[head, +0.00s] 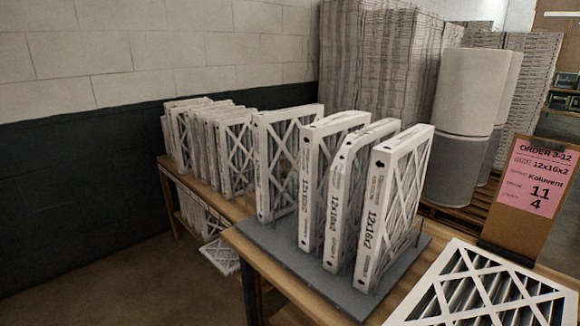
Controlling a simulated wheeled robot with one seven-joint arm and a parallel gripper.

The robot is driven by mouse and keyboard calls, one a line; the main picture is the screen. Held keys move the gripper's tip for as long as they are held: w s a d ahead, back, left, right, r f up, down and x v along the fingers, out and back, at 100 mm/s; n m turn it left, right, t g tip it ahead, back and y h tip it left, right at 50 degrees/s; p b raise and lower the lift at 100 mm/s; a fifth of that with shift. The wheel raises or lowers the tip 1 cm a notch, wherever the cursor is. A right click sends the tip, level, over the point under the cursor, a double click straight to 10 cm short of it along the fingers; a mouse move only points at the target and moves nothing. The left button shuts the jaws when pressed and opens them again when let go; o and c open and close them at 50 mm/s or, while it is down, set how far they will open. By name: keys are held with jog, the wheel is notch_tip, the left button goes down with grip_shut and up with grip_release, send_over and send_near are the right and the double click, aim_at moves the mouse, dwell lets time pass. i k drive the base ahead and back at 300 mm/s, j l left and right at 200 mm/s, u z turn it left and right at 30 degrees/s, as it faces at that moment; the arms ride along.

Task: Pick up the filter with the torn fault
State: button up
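Several white-framed filters stand upright in a row on a grey mat (275,250) on the near table. The left filter (287,150) shows its lattice face, with a darker, brownish patch behind the lattice that may be damage. To its right is a filter marked 12x16x2 (308,190). The middle filter (336,205) has a rounded, bent-looking top corner. The right filter (375,215) also reads 12x16x2 and looks square. Their faces are partly hidden by one another, and I cannot tell for sure which is torn. My gripper is not in view.
A filter (490,290) lies flat at the front right. A board with a pink order card (540,178) stands behind it. More filters (215,145) stand on the back-left table. Stacked boxes (375,60) and tall rolls (465,100) stand behind.

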aim_at(274, 133)
jog(key=i+j, duration=0.15)
jog(key=j, duration=0.2)
jog(key=i+j, duration=0.15)
jog(key=j, duration=0.2)
jog(key=i+j, duration=0.15)
jog(key=j, duration=0.2)
jog(key=j+z, duration=0.1)
jog(key=z, duration=0.45)
jog(key=i+j+z, duration=0.15)
jog(key=j+z, duration=0.2)
jog(key=j, duration=0.3)
jog(key=j+z, duration=0.35)
jog(key=j, duration=0.25)
